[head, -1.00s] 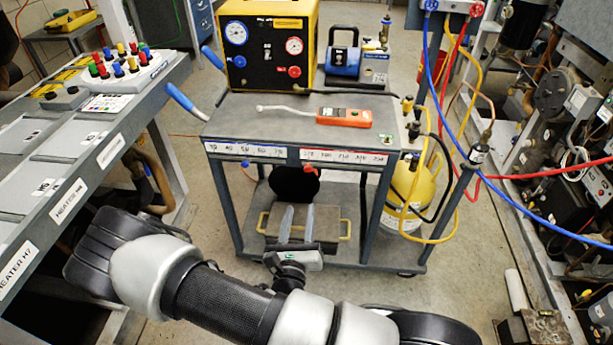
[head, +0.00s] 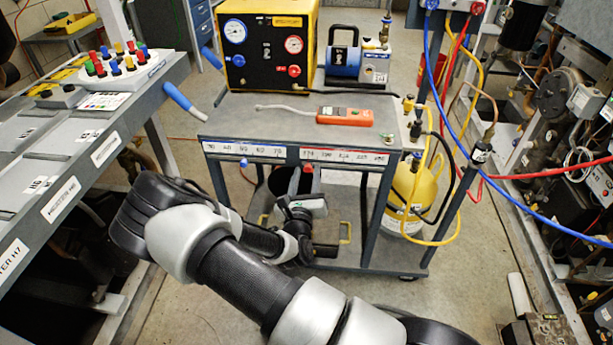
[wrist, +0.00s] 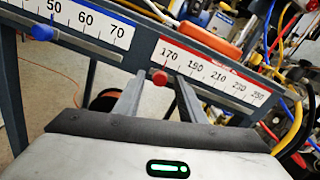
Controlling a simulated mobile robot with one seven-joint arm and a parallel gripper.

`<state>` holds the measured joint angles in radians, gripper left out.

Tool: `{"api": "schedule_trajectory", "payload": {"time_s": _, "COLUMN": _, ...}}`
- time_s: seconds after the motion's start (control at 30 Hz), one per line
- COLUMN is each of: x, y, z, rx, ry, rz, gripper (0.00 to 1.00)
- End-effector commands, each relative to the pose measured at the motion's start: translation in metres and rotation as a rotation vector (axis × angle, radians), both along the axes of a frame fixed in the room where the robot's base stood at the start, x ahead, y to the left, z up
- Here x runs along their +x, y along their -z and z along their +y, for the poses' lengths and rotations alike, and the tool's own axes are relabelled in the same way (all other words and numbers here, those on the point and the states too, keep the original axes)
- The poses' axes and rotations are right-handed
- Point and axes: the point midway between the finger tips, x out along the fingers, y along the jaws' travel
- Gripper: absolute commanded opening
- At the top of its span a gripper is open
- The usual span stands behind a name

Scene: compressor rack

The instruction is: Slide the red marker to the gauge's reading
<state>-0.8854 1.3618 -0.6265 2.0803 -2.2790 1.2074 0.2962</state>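The red marker (head: 308,169) hangs at the left end of the red-edged scale (head: 346,157) on the cart's front edge.
A blue marker (head: 244,163) hangs under the blue-edged scale (head: 250,149) to the left. A blue gauge (head: 235,32) sits beside the red one. An orange meter (head: 345,117) lies on the cart top. A grey bench (head: 110,125) stands left, a yellow cylinder (head: 412,190) right.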

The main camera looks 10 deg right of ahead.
Motion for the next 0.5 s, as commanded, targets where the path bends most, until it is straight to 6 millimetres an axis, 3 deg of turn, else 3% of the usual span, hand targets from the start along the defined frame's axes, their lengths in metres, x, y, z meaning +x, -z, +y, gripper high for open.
{"api": "schedule_trajectory", "payload": {"time_s": 0.13, "x": -0.0002, "y": 0.0000, "z": 0.0000, "rx": 0.000, "ry": 0.000, "rz": 0.000, "gripper": 0.35}}
{"api": "schedule_trajectory", "payload": {"time_s": 0.33, "x": -0.0004, "y": 0.0000, "z": -0.0001, "rx": 0.000, "ry": 0.000, "rz": 0.000, "gripper": 0.01}}
{"api": "schedule_trajectory", "payload": {"time_s": 0.5, "x": -0.0005, "y": 0.0001, "z": 0.0000, "rx": 0.000, "ry": 0.000, "rz": 0.000, "gripper": 0.00}}
